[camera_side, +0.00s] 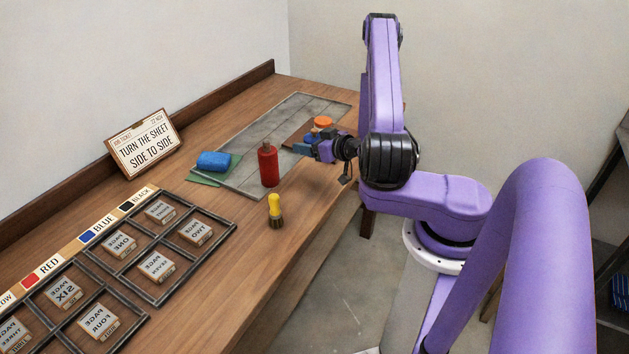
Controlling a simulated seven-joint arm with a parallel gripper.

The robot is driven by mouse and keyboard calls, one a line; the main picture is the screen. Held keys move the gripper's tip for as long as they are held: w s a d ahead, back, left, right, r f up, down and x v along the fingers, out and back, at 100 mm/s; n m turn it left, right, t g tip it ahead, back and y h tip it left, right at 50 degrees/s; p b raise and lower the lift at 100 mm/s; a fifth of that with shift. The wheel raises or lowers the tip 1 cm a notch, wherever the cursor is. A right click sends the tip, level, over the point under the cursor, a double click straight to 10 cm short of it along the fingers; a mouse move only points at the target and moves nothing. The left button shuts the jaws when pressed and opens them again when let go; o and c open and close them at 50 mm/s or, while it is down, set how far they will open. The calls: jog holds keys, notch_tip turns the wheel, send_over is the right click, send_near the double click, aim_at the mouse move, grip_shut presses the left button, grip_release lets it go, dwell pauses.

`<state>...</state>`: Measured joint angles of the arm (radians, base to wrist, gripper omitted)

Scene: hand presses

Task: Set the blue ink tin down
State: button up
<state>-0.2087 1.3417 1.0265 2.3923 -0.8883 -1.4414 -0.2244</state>
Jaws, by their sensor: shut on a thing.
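An orange round thing (323,121) shows just behind the gripper, beside a brown board (293,138).
A red bottle (268,166) stands left of the gripper, with a yellow-handled brush (275,209) in front. A divided rack (134,246) holds several labelled blocks. A job ticket sign (143,144) stands behind. Bare bench (240,258) lies at front.

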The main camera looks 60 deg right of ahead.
aim_at(310, 178)
jog(key=shift+f, duration=4.8)
jog(key=shift+f, duration=0.15)
jog(key=o, duration=1.2)
jog(key=shift+o, duration=0.2)
jog(key=v, duration=1.7)
jog(key=shift+s, duration=0.15)
